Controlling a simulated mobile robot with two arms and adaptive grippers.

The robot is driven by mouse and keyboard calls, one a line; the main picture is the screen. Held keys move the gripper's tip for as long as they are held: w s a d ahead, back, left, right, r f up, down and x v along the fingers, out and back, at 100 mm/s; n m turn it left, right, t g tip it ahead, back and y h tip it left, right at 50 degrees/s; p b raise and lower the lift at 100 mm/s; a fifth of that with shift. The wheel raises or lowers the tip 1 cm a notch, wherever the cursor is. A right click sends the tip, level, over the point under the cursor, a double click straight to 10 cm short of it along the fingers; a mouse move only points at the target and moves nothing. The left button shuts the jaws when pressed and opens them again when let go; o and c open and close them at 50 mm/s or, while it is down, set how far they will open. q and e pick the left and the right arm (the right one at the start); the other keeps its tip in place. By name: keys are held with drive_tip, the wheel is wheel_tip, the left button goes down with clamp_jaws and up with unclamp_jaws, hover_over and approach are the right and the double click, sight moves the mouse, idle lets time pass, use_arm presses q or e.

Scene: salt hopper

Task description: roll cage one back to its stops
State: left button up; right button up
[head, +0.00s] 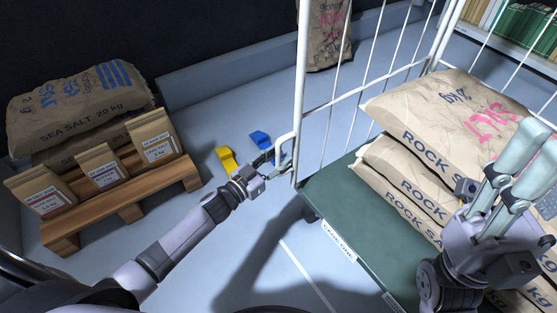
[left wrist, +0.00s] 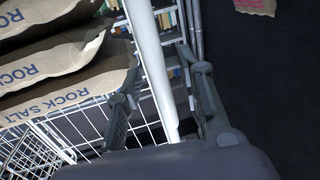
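Cage one (head: 338,240) is a roll cage with a green deck, white wire sides and a label on its front edge; it carries stacked rock salt sacks (head: 408,165). A white loop handle (head: 283,148) stands out from its near-left post (head: 299,95). My left gripper (head: 279,166) is at that handle. In the left wrist view, its fingers (left wrist: 160,85) are apart, with a white upright bar (left wrist: 150,60) between them. My right gripper (head: 512,155) is in front of the sacks, fingers apart and empty. I cannot pick out the stops for certain.
A yellow block (head: 226,159) and a blue block (head: 260,139) lie on the floor left of the cage. A wooden pallet (head: 125,197) with sea salt sacks and small bags stands at left. Another sack (head: 325,40) stands at the back. Floor shows between pallet and cage.

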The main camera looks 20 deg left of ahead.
use_arm(q)
drive_tip(key=shift+w+d, duration=0.15)
drive_tip(key=shift+w, duration=0.05)
drive_tip(key=shift+c, duration=0.6)
clamp_jaws()
